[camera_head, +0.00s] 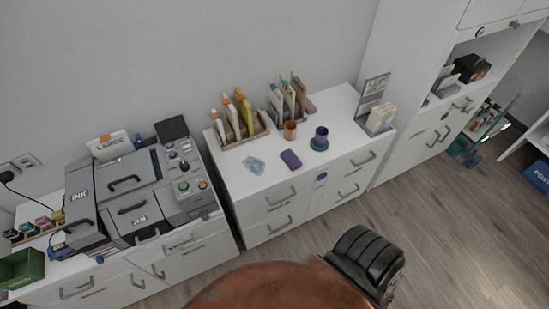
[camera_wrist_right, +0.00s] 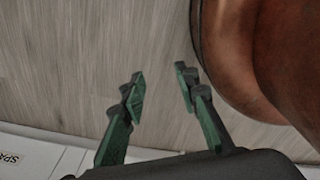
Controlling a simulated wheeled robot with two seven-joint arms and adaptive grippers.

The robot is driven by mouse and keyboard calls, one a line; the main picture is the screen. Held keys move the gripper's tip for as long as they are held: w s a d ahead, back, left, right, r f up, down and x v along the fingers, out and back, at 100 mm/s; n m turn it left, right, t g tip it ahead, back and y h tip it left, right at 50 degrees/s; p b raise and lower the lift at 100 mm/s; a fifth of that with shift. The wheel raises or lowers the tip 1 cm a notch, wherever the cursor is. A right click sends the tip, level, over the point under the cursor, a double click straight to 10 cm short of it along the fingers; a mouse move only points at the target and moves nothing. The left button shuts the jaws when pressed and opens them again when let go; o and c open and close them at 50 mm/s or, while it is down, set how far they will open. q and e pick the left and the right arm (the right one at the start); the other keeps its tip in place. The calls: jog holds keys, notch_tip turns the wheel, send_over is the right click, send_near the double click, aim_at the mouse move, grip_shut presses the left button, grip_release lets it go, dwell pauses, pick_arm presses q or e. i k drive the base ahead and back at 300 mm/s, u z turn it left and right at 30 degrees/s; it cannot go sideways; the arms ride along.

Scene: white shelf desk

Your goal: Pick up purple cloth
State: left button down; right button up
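A small purple cloth (camera_head: 291,159) lies flat near the front edge of the white cabinet top, in the head view. A light blue see-through item (camera_head: 254,165) lies to its left and a purple cup (camera_head: 321,134) stands to its right. My right gripper (camera_wrist_right: 160,90) shows in the right wrist view with its green-padded fingers apart and nothing between them, above the wooden floor. The cloth is not in the right wrist view. My left gripper is in neither view.
The white cabinet (camera_head: 222,155) also holds an orange cup (camera_head: 290,130), file holders and a card stand. A large grey printer (camera_head: 130,190) stands on the left. Wooden floor (camera_head: 440,230) is open in front. A tall white shelf (camera_head: 410,120) stands right.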

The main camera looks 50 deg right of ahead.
aim_at(291, 159)
jog(key=i, duration=1.15)
jog(key=z, duration=1.2)
